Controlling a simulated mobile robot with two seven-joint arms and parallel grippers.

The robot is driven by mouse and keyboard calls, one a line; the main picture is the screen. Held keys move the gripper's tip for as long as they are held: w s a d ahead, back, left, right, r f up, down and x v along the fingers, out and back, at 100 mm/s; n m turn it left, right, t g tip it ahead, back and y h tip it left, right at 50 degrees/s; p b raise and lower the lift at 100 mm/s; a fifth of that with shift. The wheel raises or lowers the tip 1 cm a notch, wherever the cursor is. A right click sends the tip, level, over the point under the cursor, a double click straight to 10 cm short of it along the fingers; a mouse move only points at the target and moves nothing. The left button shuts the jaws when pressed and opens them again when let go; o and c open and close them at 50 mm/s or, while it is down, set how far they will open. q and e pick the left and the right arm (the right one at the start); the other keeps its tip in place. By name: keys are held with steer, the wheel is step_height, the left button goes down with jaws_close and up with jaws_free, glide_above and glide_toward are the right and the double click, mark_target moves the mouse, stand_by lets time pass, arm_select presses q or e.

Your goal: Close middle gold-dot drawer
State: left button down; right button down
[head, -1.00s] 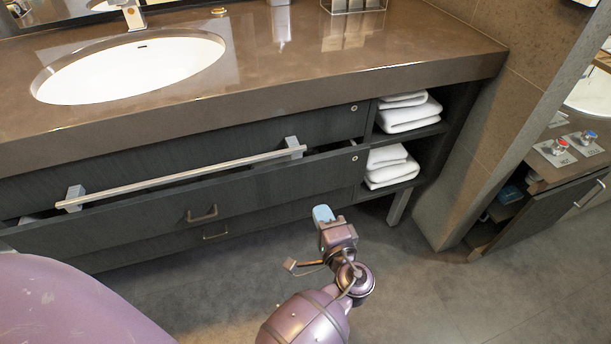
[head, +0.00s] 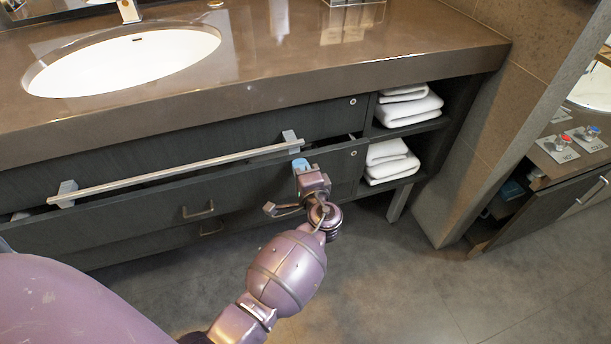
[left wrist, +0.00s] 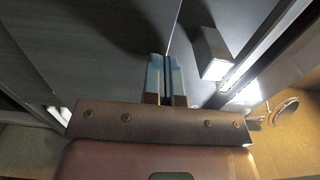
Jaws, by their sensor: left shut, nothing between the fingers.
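The middle drawer (head: 240,190) of the dark vanity is partly pulled out, with a dark gap along its top edge. My right gripper is not in view.
A long silver bar (head: 180,175) on two posts runs along the vanity front, close to my left gripper. White towels (head: 408,108) sit in open shelves to the right. The sink (head: 120,60) is above. The floor in front is clear.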

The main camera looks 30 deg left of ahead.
arm_select(q)
steer(key=shift+w+a, duration=0.1)
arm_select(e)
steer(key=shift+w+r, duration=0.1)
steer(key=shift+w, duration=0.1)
arm_select(q)
steer(key=x, duration=0.2)
steer(key=shift+w+a+b, duration=0.2)
steer(key=shift+a+b, duration=0.05)
steer(key=shift+b, duration=0.05)
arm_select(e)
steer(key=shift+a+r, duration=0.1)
arm_select(q)
steer(key=shift+s, duration=0.1)
